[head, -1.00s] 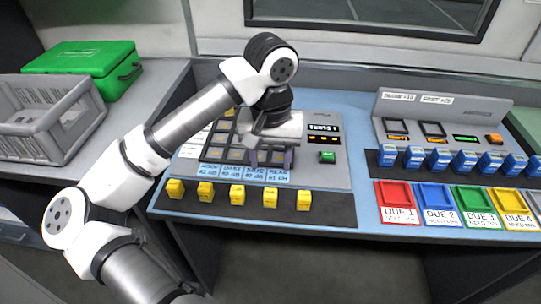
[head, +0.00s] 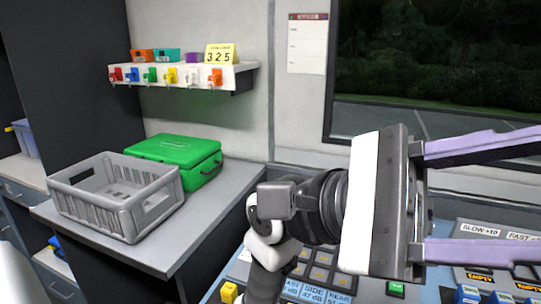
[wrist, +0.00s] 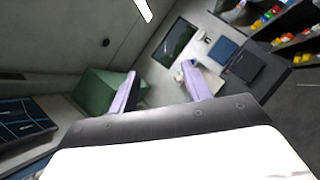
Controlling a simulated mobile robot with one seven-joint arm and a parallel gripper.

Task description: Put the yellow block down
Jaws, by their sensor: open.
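My gripper (head: 530,194) is raised high in front of the head camera, its two lilac fingers spread wide and pointing right. Nothing is between the fingers. In the wrist view my gripper (wrist: 158,80) is also open and empty. The rest of the block row is outside the head view. I cannot tell which block the task means.
A grey crate (head: 125,222) and a green case (head: 190,150) stand on the left counter (head: 215,200). A shelf (head: 240,70) with coloured tags hangs on the wall. Blue blocks (head: 470,293) sit at the lower right. The wrist view shows a green box (wrist: 98,98) beyond the fingers.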

